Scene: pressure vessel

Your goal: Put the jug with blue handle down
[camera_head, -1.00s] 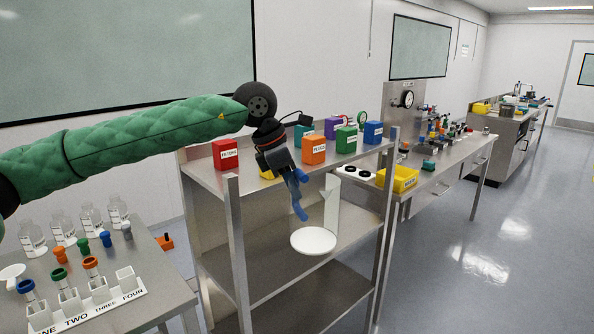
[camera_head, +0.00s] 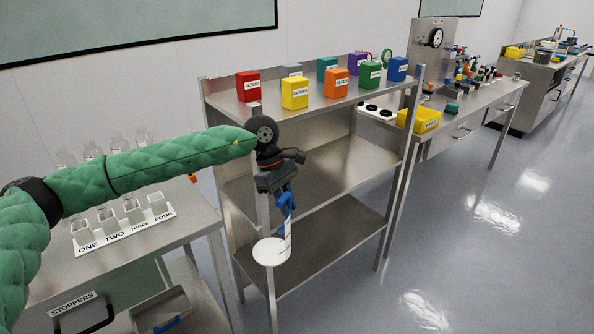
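My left gripper (camera_head: 285,203) points down at the end of the green arm, in front of the metal shelf unit (camera_head: 345,160). It appears shut on the blue handle of a white jug (camera_head: 272,251). The jug hangs below the gripper, with a pale round face showing and part of its side behind. It appears in front of the shelf unit's near corner post and is apart from the surfaces, as far as can be seen. The fingertips are hard to tell from the blue handle. My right gripper is not in view.
Coloured labelled boxes (camera_head: 295,93) stand on the top shelf. The middle and lower shelves look clear. A bench with a numbered rack (camera_head: 125,229) is at left, partly behind my arm. A stoppers tray (camera_head: 75,314) and a grey tray (camera_head: 160,306) are below.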

